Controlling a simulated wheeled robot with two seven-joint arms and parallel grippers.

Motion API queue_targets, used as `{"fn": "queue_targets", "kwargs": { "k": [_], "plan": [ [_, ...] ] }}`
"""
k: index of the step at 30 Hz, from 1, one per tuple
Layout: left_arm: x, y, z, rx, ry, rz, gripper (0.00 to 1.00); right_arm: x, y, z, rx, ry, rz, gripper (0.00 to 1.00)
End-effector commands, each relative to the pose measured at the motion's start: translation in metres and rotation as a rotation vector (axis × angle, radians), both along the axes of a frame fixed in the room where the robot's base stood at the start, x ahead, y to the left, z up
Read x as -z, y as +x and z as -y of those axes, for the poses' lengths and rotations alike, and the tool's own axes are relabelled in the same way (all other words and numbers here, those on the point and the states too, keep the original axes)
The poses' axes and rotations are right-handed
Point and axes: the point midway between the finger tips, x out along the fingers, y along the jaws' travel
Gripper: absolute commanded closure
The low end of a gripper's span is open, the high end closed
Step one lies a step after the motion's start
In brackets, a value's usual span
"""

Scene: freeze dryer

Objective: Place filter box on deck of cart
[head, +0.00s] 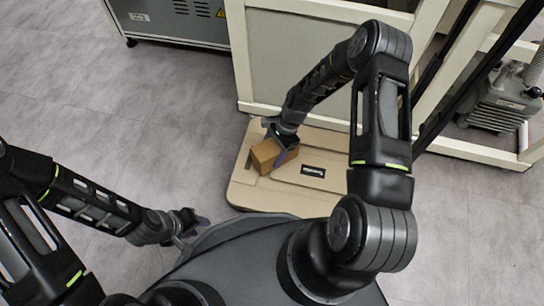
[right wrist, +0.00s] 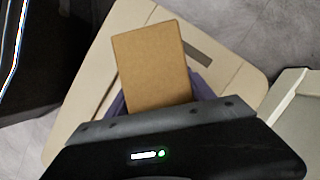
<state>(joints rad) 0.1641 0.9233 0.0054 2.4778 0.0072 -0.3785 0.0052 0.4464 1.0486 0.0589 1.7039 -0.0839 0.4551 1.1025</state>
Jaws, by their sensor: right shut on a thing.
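The filter box is a small brown cardboard box (head: 264,156); it also fills the middle of the right wrist view (right wrist: 152,65). My right gripper (head: 283,148) is shut on it, with purple fingers at its sides. The box is over the left part of the cart's beige deck (head: 308,200), which also shows in the right wrist view (right wrist: 228,75). I cannot tell whether the box touches the deck. My left gripper (head: 192,228) is empty and open, low and left of the deck.
A white-framed cabinet (head: 290,60) stands just behind the deck. A grey machine (head: 178,22) is at the back left and a pump (head: 500,100) at the right. A dark label (head: 313,171) lies on the deck, whose right part is bare. Grey floor is clear at left.

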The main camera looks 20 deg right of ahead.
Motion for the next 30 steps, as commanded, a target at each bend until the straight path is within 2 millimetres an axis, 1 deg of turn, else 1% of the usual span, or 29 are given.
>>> {"fn": "queue_targets", "kwargs": {
  "k": [1, 3, 6, 14, 18, 19, 26, 27, 30],
  "plan": [
    [0.007, 0.000, 0.000, 0.000, 0.000, 0.001, 0.64, 0.011, 0.000, 0.000, 0.000, 0.001, -0.001, 1.00],
    [0.012, 0.001, 0.000, -0.002, 0.001, 0.003, 0.64, 0.021, -0.001, -0.001, 0.000, 0.001, -0.001, 1.00],
    [0.014, 0.002, 0.000, -0.003, 0.001, 0.005, 0.64, 0.028, 0.000, 0.000, 0.000, 0.001, 0.000, 1.00],
    [0.013, 0.002, 0.000, -0.003, 0.001, 0.005, 0.64, 0.028, 0.000, 0.000, 0.000, 0.000, 0.000, 1.00],
    [0.017, 0.002, 0.000, -0.003, 0.001, 0.006, 0.64, 0.032, 0.000, 0.000, 0.000, 0.000, 0.000, 1.00],
    [0.016, 0.002, 0.000, -0.003, 0.001, 0.006, 0.64, 0.031, 0.000, 0.000, 0.000, 0.000, 0.000, 0.37],
    [0.015, 0.002, 0.000, -0.003, 0.001, 0.006, 0.64, 0.031, 0.000, 0.000, 0.000, 0.000, -0.001, 0.18],
    [0.015, 0.002, 0.000, -0.003, 0.001, 0.006, 0.64, 0.031, 0.000, 0.000, 0.000, 0.000, -0.001, 0.17],
    [0.015, 0.002, 0.000, -0.003, 0.001, 0.006, 0.64, 0.031, 0.000, 0.000, 0.000, 0.000, -0.001, 0.17]
  ]
}}
